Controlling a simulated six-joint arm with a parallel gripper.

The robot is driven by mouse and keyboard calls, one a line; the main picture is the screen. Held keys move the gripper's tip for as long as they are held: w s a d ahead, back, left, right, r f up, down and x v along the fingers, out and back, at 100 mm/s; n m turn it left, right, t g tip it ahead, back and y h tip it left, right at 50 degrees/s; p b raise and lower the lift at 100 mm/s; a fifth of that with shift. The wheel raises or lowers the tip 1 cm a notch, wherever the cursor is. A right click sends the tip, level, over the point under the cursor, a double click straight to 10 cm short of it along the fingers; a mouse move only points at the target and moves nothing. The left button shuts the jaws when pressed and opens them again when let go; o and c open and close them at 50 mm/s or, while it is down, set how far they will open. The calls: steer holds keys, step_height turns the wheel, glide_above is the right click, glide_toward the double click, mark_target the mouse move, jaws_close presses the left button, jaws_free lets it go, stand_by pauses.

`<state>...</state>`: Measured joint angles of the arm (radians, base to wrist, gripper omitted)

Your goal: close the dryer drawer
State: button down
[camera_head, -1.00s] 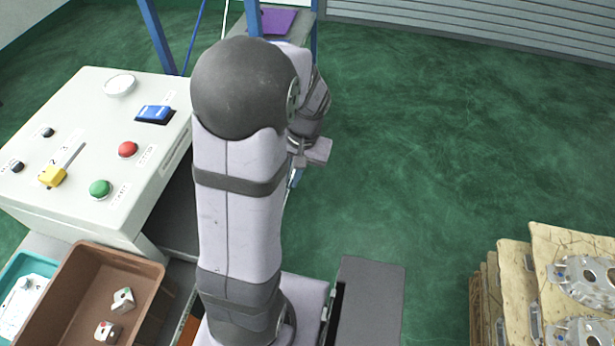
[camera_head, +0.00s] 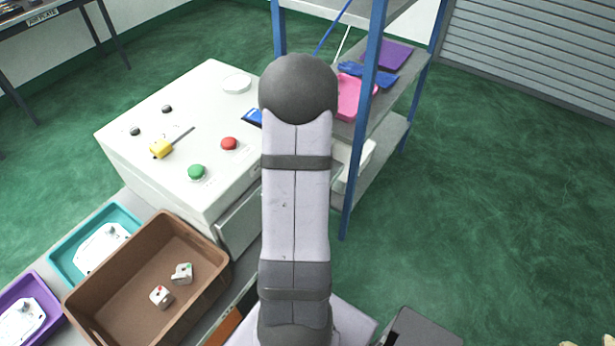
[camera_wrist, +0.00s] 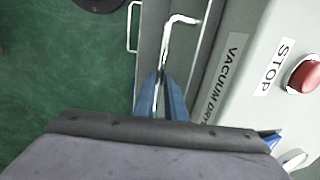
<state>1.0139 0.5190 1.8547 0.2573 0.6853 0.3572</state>
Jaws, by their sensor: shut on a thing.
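The vacuum dryer (camera_head: 190,120) is a white box with a sloped control panel, left of my arm in the head view. Its VACUUM DRY label (camera_wrist: 222,75) and red STOP button (camera_wrist: 303,75) show at the right in the wrist view. A grey drawer front (camera_wrist: 190,62) lies beside the label, with a pale bent-bar handle (camera_wrist: 181,19). My gripper (camera_wrist: 165,80) has blue fingers shut on this handle in the wrist view. My arm hides the gripper in the head view. How far the drawer stands open cannot be told.
A brown bin (camera_head: 118,285) with two small castings stands at the lower left, beside teal (camera_head: 62,250) and purple (camera_head: 48,330) trays. A blue-posted shelf (camera_head: 367,130) stands close behind my arm. Green floor (camera_head: 490,190) at the right is clear.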

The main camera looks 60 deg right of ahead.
steer(key=shift+w+r, duration=0.1)
steer(key=shift+w, duration=0.35)
steer(key=c, duration=1.9)
jaws_free()
steer(key=shift+o, duration=0.4)
steer(key=shift+w, duration=0.15)
steer(key=shift+r, duration=0.1)
step_height(320, 180, up, 7)
steer(key=s+b, duration=0.1)
steer(key=b, duration=0.1)
steer(key=shift+s, duration=0.25)
